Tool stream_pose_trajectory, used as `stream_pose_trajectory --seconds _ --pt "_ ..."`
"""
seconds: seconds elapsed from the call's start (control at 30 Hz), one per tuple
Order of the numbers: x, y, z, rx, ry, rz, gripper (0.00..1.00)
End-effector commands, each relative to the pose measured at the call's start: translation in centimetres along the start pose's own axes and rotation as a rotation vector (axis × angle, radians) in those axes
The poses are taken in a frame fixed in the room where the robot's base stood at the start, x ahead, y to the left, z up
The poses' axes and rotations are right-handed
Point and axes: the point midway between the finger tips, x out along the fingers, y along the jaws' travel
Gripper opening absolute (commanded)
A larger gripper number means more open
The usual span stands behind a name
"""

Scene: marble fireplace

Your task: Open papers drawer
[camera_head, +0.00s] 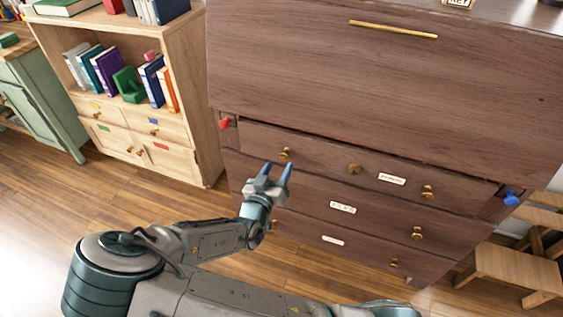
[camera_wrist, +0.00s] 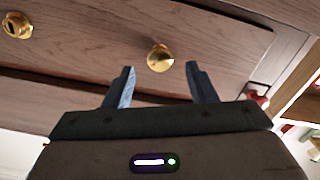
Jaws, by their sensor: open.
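A dark wood cabinet (camera_head: 370,85) has three stacked drawers with small white labels, whose text is too small to read surely. The top drawer (camera_head: 320,158) has a brass keyhole (camera_head: 354,169), a left brass knob (camera_head: 285,154) and a right brass knob (camera_head: 428,192). It looks closed. My gripper (camera_head: 276,170) is open and empty in front of the left knob. In the wrist view this knob (camera_wrist: 159,58) shows between and just beyond my fingertips (camera_wrist: 160,70); I cannot tell if they touch it. The keyhole plate (camera_wrist: 17,24) is at upper left there.
A red pull (camera_head: 224,123) and a blue pull (camera_head: 511,198) flank the top drawer. A large panel with a brass bar handle (camera_head: 393,29) is above. A light wood bookcase (camera_head: 150,40) is left, a wooden step stool (camera_head: 510,270) right. Floor between is clear.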

Motion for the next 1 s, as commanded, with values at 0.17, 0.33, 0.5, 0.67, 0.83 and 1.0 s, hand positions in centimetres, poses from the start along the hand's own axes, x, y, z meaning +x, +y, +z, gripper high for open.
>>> stream_pose_trajectory --seconds 0.17,0.33,0.5,0.67,0.83,1.0 --pt "2.8 0.0 0.1 0.0 -0.001 0.002 0.51" --pt "3.9 0.0 0.1 -0.001 -0.001 0.0 0.51" --pt "4.1 0.0 0.0 -0.001 -0.002 -0.001 0.51" --pt "4.1 0.0 0.0 -0.001 -0.002 -0.001 0.43" --pt "4.1 0.0 0.0 0.0 -0.002 -0.001 0.0" --pt "4.0 0.0 0.0 0.0 -0.002 -0.001 0.0"
